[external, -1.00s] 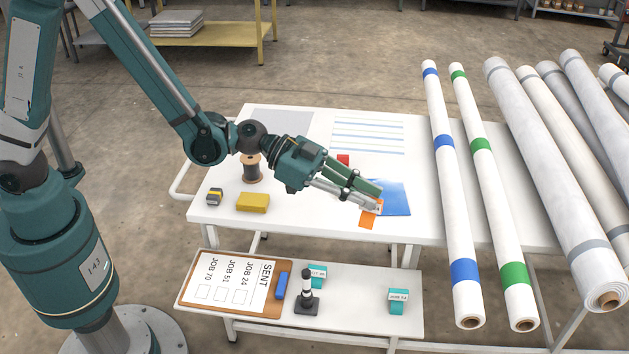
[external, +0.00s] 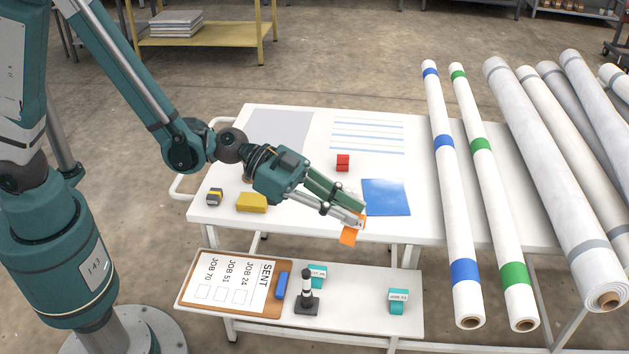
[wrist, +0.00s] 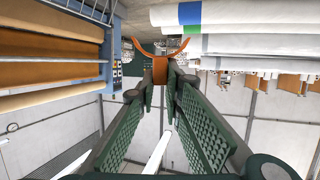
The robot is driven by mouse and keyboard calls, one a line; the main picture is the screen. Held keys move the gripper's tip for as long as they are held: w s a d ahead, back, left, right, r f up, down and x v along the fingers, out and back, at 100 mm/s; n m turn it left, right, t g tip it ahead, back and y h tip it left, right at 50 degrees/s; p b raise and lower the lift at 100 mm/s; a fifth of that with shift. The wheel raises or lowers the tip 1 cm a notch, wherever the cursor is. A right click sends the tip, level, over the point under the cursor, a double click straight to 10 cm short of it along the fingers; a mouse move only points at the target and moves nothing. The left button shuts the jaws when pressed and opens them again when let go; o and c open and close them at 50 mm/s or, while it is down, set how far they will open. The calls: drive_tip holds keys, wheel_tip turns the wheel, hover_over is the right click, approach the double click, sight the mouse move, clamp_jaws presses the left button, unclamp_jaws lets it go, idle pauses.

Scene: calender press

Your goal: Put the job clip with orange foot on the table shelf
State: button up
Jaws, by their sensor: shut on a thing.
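The job clip with orange foot (external: 349,238) is in my gripper (external: 357,218), near the front edge of the white table (external: 290,218). My gripper is shut on the clip, and its orange part hangs below the fingertips. In the wrist view the orange piece (wrist: 160,68) sits between the tips of my gripper (wrist: 160,82), with two curved ends flaring outward. The table shelf (external: 365,325) is the lower white surface in front. It lies below and in front of the held clip.
Bare shelf shows between the stamp and the right teal clip. Long rolls (external: 455,200) lie to the right.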

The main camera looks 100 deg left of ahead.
idle(0.7)
drive_tip(key=w+a+f+n+y, duration=0.2)
drive_tip(key=w+a+y, duration=0.1)
drive_tip(key=a, duration=1.2)
drive_tip(key=w+a+f+n+y, duration=0.2)
drive_tip(key=w+a+n+y, duration=0.1)
drive_tip(key=a, duration=1.3)
drive_tip(key=w+a+f+n+y, duration=0.2)
drive_tip(key=w+a, duration=0.3)
drive_tip(key=a, duration=1.1)
drive_tip(key=shift+w+a+f+n+y+b, duration=0.25)
drive_tip(key=shift+n+y+b, duration=0.2)
drive_tip(key=shift+y, duration=0.35)
drive_tip(key=b, duration=0.2)
hover_over(390, 169)
wheel_tip(390, 169, down, 6)
drive_tip(key=shift+f, duration=0.15)
drive_tip(key=shift+f+b, duration=0.4)
drive_tip(key=shift+f, duration=1.4)
drive_tip(key=shift+f, duration=0.15)
